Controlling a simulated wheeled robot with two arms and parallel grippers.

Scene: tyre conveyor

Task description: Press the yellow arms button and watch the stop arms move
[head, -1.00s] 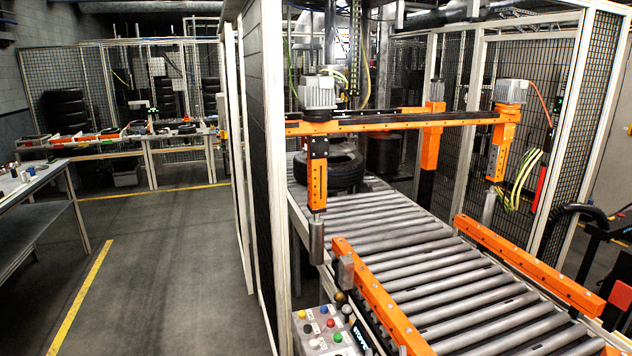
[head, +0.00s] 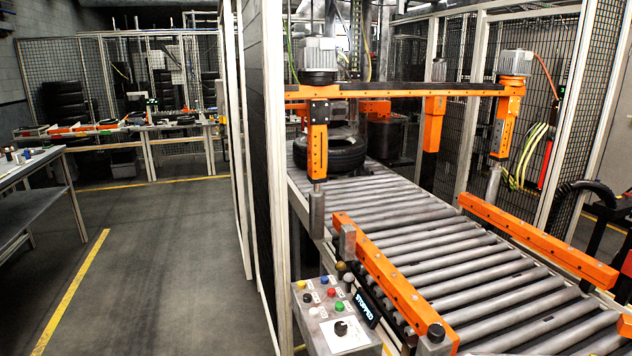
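The control box (head: 372,340) stands at the near left side of the roller conveyor. The yellow button (head: 301,284) is at the far left corner of its sloped top, beside red, green, white and dark buttons and a black knob (head: 341,327). Nothing touches the yellow button. The left stop arm (head: 317,150) and right stop arm (head: 504,125) are orange and hang downward from an orange crossbeam, each with a grey roller at its lower end. A black tyre (head: 350,154) lies on the rollers behind the left arm, partly hidden by it. Neither of my grippers shows.
The box's display (head: 367,309) reads STOPPED. Orange guide rails (head: 540,240) flank the conveyor rollers (head: 450,260). A mesh fence (head: 264,180) stands left of the conveyor. The floor (head: 160,270) left of the fence is clear, with a grey workbench (head: 35,200) at the far left.

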